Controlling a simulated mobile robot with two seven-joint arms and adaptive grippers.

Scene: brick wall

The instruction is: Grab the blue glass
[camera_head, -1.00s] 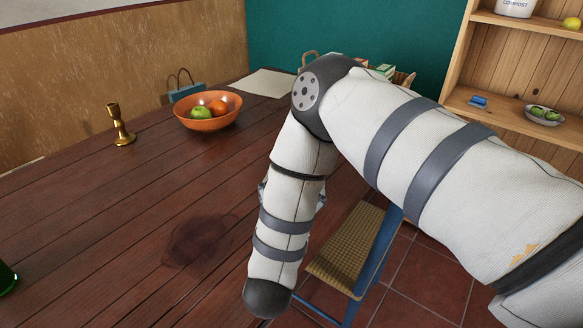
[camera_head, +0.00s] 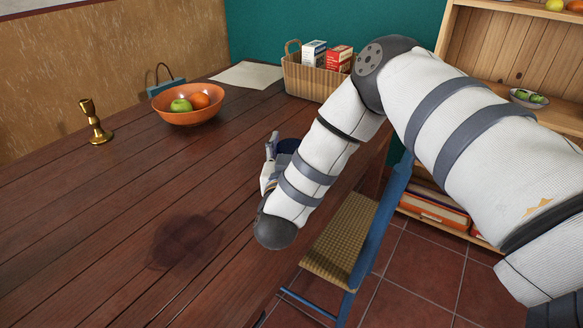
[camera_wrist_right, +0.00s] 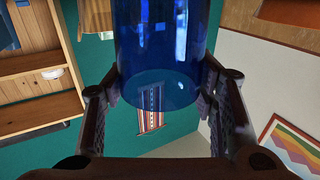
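The blue glass (camera_wrist_right: 160,45) fills the upper middle of the right wrist view, where the scene appears upside down. My right gripper has a finger on each side of it, and both fingertips (camera_wrist_right: 161,85) appear to touch its sides. In the head view the glass shows as a dark blue rim (camera_head: 288,146) beside my right gripper (camera_head: 271,160), partly behind my forearm. Whether its base rests on the table or is raised is hidden. My left gripper is not in view.
The wooden table (camera_head: 110,220) bears an orange fruit bowl (camera_head: 188,117), a brass candlestick (camera_head: 95,122) and a wicker basket of boxes (camera_head: 305,80). A chair (camera_head: 345,240) stands at its right edge. Shelves (camera_head: 500,65) stand at the right. The table's left front is clear.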

